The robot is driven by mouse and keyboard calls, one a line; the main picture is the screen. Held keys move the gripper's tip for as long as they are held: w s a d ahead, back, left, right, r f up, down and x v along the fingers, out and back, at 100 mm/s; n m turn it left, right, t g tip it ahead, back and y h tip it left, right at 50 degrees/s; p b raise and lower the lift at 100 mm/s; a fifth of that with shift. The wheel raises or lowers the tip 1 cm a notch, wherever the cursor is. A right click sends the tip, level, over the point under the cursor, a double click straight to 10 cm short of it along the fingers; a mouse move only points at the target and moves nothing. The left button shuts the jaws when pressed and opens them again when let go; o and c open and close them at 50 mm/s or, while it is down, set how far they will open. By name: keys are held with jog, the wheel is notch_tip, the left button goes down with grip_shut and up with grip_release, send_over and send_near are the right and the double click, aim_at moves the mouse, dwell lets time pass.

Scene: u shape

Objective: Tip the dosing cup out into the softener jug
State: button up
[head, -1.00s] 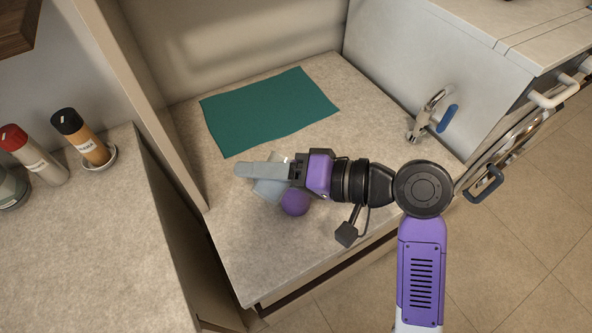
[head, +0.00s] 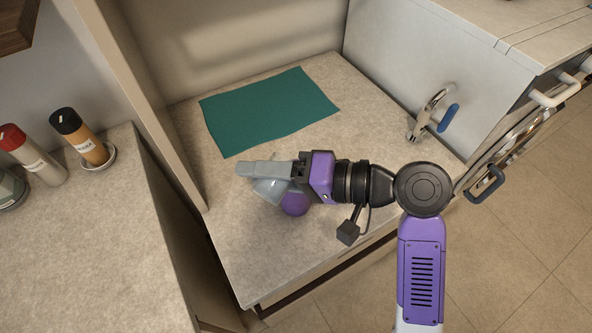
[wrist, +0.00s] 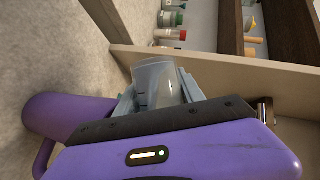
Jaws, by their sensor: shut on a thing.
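My gripper (head: 250,170) is shut on the dosing cup (head: 268,190), a small clear grey cup, above the counter. The cup looks tilted in the head view. In the wrist view the cup (wrist: 158,85) sits between the two grey fingers (wrist: 190,90), with dark marks on its side. The softener jug (head: 295,204) is purple and stands below my gripper, which hides most of it. In the wrist view the jug (wrist: 70,115) is left of the cup, with a purple handle at its lower left. I cannot see the jug's mouth or any contents of the cup.
A teal mat (head: 268,110) lies on the counter (head: 270,255) behind my gripper. A tap with a blue lever (head: 449,118) is at the right. An upright panel (head: 150,110) separates the left counter, where an orange bottle (head: 88,147) and a red-capped bottle (head: 38,160) stand.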

jog(key=shift+w+d+r+m+y+p, duration=0.25)
jog(key=shift+w+r+m+y+p, duration=0.35)
jog(key=shift+p, duration=0.55)
dwell(0.4)
jog(key=shift+w+d+r+m+g+y+p, duration=0.1)
jog(key=shift+r+m+g+y+p, duration=0.15)
jog(key=shift+m+p, duration=0.75)
jog(key=shift+w+d+r+m+g+y+p, duration=0.15)
jog(key=shift+r+m+y+p, duration=0.15)
jog(key=shift+m+p, duration=0.65)
dwell(1.2)
jog(key=shift+w+d+r+m+y+p, duration=0.1)
jog(key=shift+w+r+m+y+p, duration=0.15)
jog(key=shift+m+p, duration=0.35)
jog(key=shift+w+d+r+m+y+p, duration=0.1)
jog(key=shift+m+y+p, duration=0.2)
jog(key=shift+m+p, duration=0.3)
jog(key=shift+w+d+r+m+y+p, duration=0.1)
jog(key=shift+w+r+m+y+p, duration=0.15)
jog(key=shift+m+p, duration=0.35)
dwell(1.5)
